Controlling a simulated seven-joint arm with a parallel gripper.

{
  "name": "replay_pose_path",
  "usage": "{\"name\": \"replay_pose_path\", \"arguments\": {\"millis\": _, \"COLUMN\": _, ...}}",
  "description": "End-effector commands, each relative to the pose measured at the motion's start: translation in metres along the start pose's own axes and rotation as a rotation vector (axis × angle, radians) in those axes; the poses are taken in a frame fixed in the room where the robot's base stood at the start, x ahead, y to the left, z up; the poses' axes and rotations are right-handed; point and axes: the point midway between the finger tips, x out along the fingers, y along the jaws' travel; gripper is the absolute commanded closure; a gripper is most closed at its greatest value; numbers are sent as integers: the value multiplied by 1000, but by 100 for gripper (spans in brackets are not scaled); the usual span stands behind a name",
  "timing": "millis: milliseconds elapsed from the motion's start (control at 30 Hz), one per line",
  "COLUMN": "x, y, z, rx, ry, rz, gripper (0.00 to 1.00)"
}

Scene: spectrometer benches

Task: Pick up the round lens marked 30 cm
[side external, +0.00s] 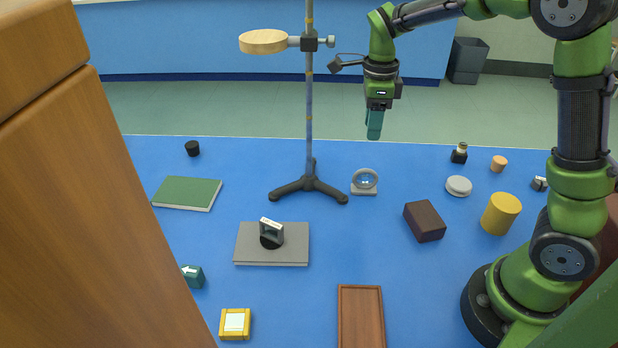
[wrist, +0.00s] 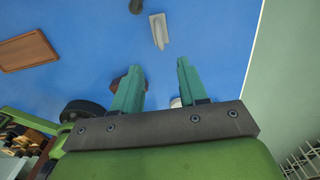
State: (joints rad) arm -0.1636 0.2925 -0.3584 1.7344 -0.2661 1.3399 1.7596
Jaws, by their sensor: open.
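A round lens (side external: 365,179) stands upright in a grey ring mount with a flat foot on the blue table, just right of the tripod stand. A grey upright piece in the wrist view (wrist: 159,31) appears to be this lens mount seen from above. No 30 cm mark is readable. My gripper (side external: 375,132) hangs well above the table in the side view, pointing down, higher than the lens. In the wrist view my gripper (wrist: 160,72) has its two teal fingers apart with nothing between them, and the mount lies beyond the fingertips.
The tripod stand (side external: 309,120) rises left of the lens, with a clamped wooden disc (side external: 263,41). A dark brown block (side external: 424,221), white disc (side external: 458,186) and yellow cylinder (side external: 501,213) stand to the right. A grey slab (side external: 290,255) and wooden tray (side external: 361,320) lie nearer the camera.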

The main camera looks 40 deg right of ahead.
Motion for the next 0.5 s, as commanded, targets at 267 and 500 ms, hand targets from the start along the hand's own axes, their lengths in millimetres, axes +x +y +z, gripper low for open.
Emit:
{"name": "replay_pose_path", "arguments": {"millis": 267, "x": 62, "y": 1, "z": -1, "rx": -1, "ry": 4, "rz": 4, "gripper": 57}}
{"name": "replay_pose_path", "arguments": {"millis": 500, "x": 95, "y": 0, "z": 0, "rx": -1, "ry": 1, "rz": 2, "gripper": 57}}
